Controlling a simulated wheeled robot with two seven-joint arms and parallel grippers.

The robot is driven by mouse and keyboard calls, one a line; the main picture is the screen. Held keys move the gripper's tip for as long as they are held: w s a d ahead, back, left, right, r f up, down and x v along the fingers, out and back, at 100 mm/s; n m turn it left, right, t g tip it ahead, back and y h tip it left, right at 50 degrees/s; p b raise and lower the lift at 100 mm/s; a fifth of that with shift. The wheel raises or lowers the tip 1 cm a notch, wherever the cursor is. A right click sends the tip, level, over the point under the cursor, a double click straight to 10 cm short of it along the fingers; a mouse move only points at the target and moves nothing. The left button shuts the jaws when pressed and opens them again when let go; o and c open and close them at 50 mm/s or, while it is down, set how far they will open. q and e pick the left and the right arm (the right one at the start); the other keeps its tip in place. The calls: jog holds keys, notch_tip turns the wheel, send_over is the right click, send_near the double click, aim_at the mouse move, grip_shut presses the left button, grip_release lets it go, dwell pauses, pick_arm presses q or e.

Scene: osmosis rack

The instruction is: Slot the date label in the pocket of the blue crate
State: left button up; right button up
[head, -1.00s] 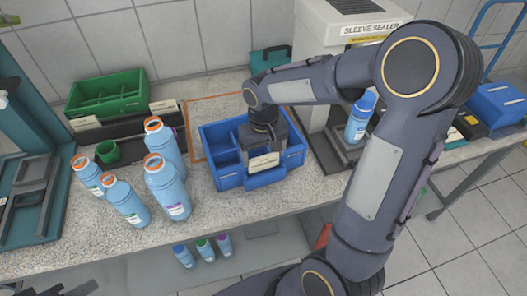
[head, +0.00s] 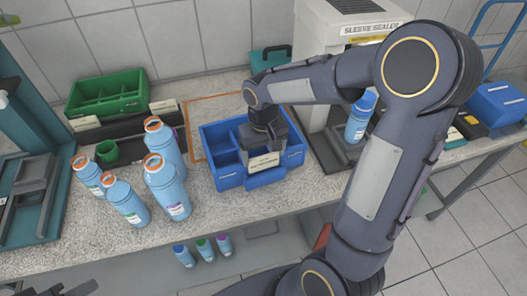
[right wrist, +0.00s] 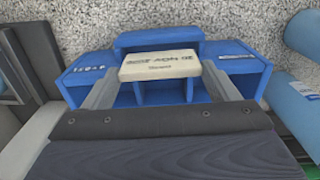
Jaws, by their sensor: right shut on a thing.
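The blue crate (head: 229,178) stands on the speckled counter in the head view, its compartments partly covered by my right arm. It also shows in the right wrist view (right wrist: 90,72), with a raised pocket (right wrist: 160,38) at its front wall. My right gripper (head: 264,163) points down over the front of the crate. It is shut on the cream date label (right wrist: 158,66), whose printed face shows. In the head view the label (head: 264,161) sits just above the front pocket (head: 265,179). I cannot tell whether its lower edge touches the pocket.
Several blue bottles with orange-rimmed tops (head: 167,187) stand left of the crate.

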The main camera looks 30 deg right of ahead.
jog(key=o, duration=0.9)
notch_tip(320, 180, up, 8)
jog(key=shift+f, duration=0.1)
jog(key=s+a+t+y, duration=0.2)
jog(key=s, duration=0.6)
jog(key=s+a+t+y, duration=0.1)
jog(key=s+a+t, duration=0.1)
jog(key=s, duration=0.7)
jog(key=shift+r+t+y, duration=0.2)
jog(key=shift+t+y, duration=0.2)
jog(key=shift+t, duration=0.4)
